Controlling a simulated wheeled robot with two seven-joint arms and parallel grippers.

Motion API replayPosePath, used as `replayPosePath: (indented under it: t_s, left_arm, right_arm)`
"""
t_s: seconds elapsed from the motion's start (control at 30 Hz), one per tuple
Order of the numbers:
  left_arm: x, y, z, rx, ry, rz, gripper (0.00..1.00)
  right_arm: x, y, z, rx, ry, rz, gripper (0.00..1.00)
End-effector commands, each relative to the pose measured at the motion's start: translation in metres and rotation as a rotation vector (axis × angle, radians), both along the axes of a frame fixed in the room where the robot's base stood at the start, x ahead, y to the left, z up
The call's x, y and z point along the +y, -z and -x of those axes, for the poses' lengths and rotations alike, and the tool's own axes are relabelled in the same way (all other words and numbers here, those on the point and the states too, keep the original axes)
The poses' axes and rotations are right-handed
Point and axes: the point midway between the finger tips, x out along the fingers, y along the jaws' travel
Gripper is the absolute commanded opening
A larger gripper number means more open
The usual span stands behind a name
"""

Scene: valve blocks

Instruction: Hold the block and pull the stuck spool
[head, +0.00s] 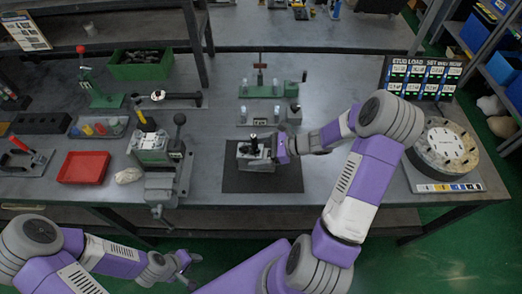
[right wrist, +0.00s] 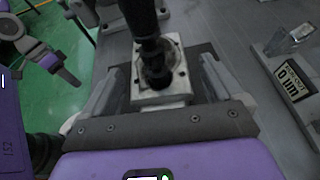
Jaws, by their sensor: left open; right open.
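A grey metal valve block (head: 256,163) sits on a dark mat (head: 290,182) at the middle of the bench. A black spool (head: 253,141) stands up out of its top. My right gripper (head: 281,148) is at the block's right side. In the right wrist view the block (right wrist: 174,92) lies between its two open fingers, and the dark spool (right wrist: 140,20) rises from the block's top face; contact with the fingers cannot be told. My left gripper (head: 190,268) is open and empty, low in front of the bench, away from the block.
A vise (head: 165,178) with a tall black-knobbed lever stands left of the mat. A red tray (head: 84,167) and a green bin (head: 141,66) are further left. Green fixtures (head: 262,90) stand behind the mat. A round disc (head: 442,146) is at the right end.

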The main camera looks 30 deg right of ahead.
Motion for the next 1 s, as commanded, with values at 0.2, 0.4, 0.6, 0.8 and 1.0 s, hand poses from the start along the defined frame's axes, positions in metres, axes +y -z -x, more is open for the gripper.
replayPosePath:
  t_s: [0.2, 0.4, 0.6, 0.8, 1.0]
  left_arm:
    - [0.0, -0.0001, 0.0, 0.0, 0.0, 0.0, 0.43]
    - [0.0, 0.0, 0.0, 0.0, 0.0, 0.0, 0.43]
    - [0.0, 0.0, 0.0001, 0.0, 0.0, 0.0, 0.43]
    - [0.0, 0.0, 0.0, 0.0, 0.0, 0.0, 0.43]
    - [0.0005, -0.0002, -0.0003, 0.0, -0.001, -0.001, 0.51]
  right_arm:
    - [-0.0002, -0.0001, 0.0002, -0.001, 0.0, 0.001, 0.71]
    - [-0.0002, -0.0002, 0.0003, -0.001, 0.0, 0.001, 0.4]
    - [-0.0004, -0.0001, 0.0003, -0.001, 0.0, 0.001, 0.09]
    - [-0.0004, -0.0001, 0.0003, 0.0, 0.0, 0.001, 0.0]
    - [-0.0005, -0.0001, 0.0004, -0.001, -0.001, 0.002, 0.0]
